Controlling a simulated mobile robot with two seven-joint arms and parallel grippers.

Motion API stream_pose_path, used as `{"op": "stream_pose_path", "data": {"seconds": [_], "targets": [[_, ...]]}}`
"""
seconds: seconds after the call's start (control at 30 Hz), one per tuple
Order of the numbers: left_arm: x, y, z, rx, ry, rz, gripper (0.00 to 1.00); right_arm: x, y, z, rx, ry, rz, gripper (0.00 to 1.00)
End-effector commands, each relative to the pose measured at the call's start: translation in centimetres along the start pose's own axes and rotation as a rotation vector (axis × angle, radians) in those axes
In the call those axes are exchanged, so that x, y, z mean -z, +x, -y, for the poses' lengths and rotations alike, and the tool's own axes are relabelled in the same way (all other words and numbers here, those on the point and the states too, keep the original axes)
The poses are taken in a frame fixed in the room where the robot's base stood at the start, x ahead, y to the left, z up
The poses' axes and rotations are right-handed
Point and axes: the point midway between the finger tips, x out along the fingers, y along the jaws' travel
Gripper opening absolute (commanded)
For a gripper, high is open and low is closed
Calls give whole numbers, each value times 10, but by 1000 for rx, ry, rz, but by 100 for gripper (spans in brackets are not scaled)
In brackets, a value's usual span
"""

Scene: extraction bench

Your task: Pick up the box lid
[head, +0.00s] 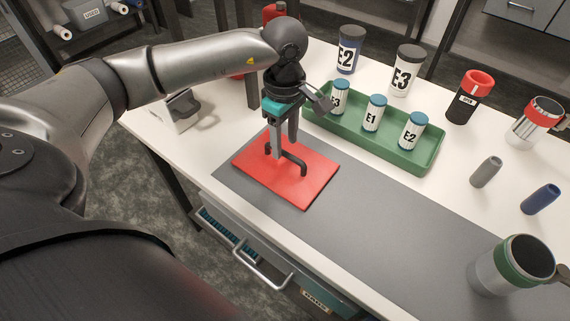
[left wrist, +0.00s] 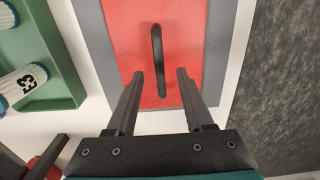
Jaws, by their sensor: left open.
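The box lid (head: 308,187) is a flat red plate with a dark arched handle (head: 290,158). It lies on the grey mat (head: 390,238) on the white bench. My left gripper (head: 284,148) is pointing down over the lid, at the handle. In the left wrist view the lid (left wrist: 200,28) is ahead of the open fingers (left wrist: 160,78), and the handle (left wrist: 157,50) shows between and beyond their tips. The fingers are apart and hold nothing. My right gripper is not in view.
A green tray (head: 425,162) with several small labelled vials stands just behind the lid. Labelled E2 (head: 349,50) and E3 (head: 404,72) containers stand behind it. A green-banded cup (head: 500,268) is at the front right. An open drawer (head: 262,262) juts below the bench edge. The mat's middle is clear.

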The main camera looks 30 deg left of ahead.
Motion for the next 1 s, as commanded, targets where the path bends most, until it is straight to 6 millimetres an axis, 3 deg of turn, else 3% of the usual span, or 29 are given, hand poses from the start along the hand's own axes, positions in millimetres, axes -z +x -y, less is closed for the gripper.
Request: {"op": "stream_pose_path", "data": {"seconds": [0.03,0.3,0.67,1.0], "targets": [[0,11,1,4,0,-1,52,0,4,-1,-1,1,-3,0],[0,39,0,3,0,0,52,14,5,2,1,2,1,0],[0,44,0,2,0,0,52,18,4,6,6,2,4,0],[0,44,0,2,0,0,14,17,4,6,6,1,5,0]]}}
